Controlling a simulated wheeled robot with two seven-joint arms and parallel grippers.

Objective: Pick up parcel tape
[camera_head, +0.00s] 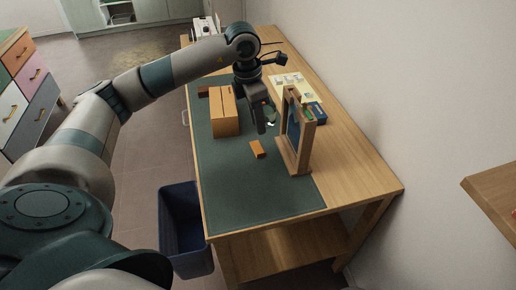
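My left gripper (263,124) points down over the green desk mat, between a cardboard box and a wooden frame. A small, partly hidden round item with a pale patch (271,122) shows at its fingertips. It may be the parcel tape, but it is too small and covered to be sure. I cannot tell whether the fingers are open or closed on it. My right gripper is out of view.
The cardboard box (224,120) stands left of the gripper. The wooden frame (303,150) stands upright to its right. A small orange block (257,149) lies nearer. The green mat's (255,190) front part is clear. A dark blue bin (185,235) stands beside the desk.

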